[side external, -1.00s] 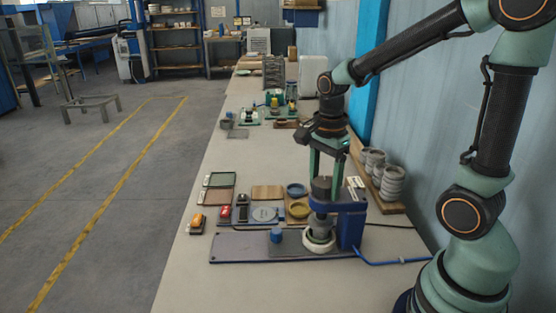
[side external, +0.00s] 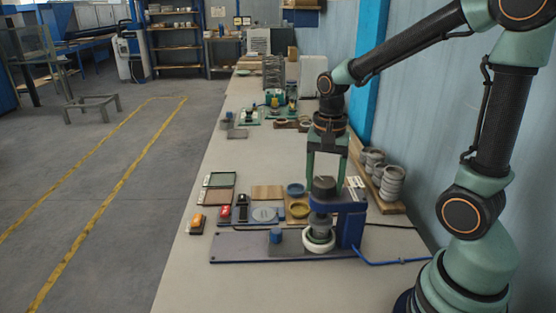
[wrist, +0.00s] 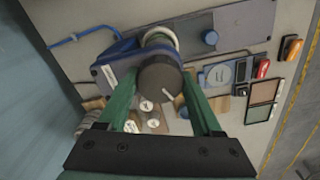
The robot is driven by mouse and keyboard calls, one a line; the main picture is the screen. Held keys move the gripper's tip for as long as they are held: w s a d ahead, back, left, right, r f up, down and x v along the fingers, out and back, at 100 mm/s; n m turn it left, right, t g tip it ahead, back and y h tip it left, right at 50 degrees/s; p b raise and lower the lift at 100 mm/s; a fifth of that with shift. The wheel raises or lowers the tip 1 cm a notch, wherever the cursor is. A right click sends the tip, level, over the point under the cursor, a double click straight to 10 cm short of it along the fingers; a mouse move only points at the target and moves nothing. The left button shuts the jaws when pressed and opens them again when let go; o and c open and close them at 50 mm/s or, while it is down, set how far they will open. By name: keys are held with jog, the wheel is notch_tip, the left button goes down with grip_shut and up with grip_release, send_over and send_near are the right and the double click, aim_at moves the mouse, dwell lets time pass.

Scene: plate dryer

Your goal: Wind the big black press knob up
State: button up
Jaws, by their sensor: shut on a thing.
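The big black press knob (side external: 324,190) sits on top of the blue press (side external: 352,222), over its grey spindle and a white ring (side external: 319,243). In the wrist view the knob (wrist: 160,80) is a round dark disc with a white line on its top, pointing to the lower right. My gripper (side external: 325,180) points straight down from above, one green finger on each side of the knob. The wrist view shows the fingers of my gripper (wrist: 158,84) closed on the knob's opposite sides. The far contact faces are partly hidden by the knob.
A blue-capped block (side external: 276,236) stands on the press's base plate. Trays, bowls and a round grey dial (side external: 264,214) lie behind it. Stacked grey rings (side external: 391,182) stand at the right by the wall. The front of the bench is clear.

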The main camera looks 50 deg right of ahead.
aim_at(325, 181)
jog(key=n, duration=0.6)
jog(key=shift+n, duration=0.3)
jog(key=n, duration=0.6)
jog(key=shift+n, duration=0.3)
jog(key=o, duration=1.4)
jog(key=shift+r, duration=0.1)
notch_tip(325, 181, up, 12)
